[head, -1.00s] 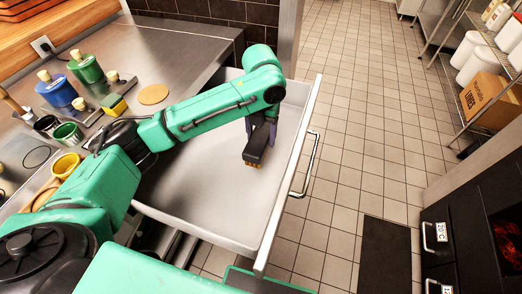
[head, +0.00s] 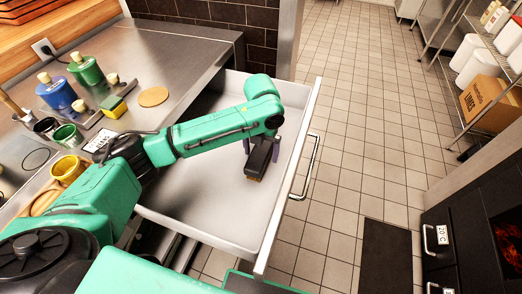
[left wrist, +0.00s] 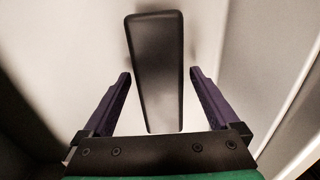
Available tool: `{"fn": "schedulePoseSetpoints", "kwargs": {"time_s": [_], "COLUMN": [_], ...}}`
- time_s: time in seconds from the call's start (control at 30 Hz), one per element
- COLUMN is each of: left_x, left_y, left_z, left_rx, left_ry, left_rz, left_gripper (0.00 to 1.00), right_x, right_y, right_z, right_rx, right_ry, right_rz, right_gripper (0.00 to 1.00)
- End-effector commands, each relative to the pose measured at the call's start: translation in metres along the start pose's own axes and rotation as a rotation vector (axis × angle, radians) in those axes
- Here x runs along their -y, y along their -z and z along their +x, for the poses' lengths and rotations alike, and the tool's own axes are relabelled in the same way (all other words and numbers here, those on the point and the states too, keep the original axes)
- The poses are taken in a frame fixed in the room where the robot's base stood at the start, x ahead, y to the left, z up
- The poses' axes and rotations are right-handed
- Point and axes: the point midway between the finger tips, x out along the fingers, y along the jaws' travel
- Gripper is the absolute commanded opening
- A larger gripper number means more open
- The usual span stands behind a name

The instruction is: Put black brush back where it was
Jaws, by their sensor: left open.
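The black brush (head: 260,160) is inside the open drawer (head: 200,205), low at its floor, toward the right side by the drawer front. My left gripper (head: 263,146) is over the brush, reaching down into the drawer. In the left wrist view its two purple fingers (left wrist: 158,100) are open, one on each side of the brush (left wrist: 158,65), with a visible gap at both sides. The brush's far underside is hidden in that view. My right gripper is not in view.
The drawer's front panel and handle (head: 305,168) stand right of the gripper. The steel counter (head: 190,45) at left holds a blue bottle (head: 57,93), a green bottle (head: 86,68), cups, a sponge (head: 113,106) and a round coaster (head: 153,96). The rest of the drawer floor is bare.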

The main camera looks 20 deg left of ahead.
Motion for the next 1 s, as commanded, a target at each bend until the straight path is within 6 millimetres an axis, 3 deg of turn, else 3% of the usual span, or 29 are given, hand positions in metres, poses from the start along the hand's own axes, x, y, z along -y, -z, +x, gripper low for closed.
{"fn": "schedulePoseSetpoints", "kwargs": {"time_s": [0.17, 0.5, 0.6, 1.0], "left_x": [0.0, 0.001, 0.0, 0.0], "left_y": [-0.001, -0.001, -0.001, 0.0], "left_z": [-0.013, -0.101, -0.116, -0.123], "left_rx": [0.003, 0.004, 0.002, -0.001], "left_ry": [0.001, 0.001, 0.001, 0.0], "left_rz": [0.0, 0.0, -0.001, -0.001], "left_gripper": [0.95, 0.95, 0.95, 0.95], "right_x": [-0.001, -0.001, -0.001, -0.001], "right_y": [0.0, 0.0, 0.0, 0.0], "right_z": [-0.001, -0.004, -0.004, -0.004], "right_rx": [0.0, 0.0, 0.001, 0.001], "right_ry": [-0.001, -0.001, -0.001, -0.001], "right_rz": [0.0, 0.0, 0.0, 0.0], "right_gripper": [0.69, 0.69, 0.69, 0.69]}}
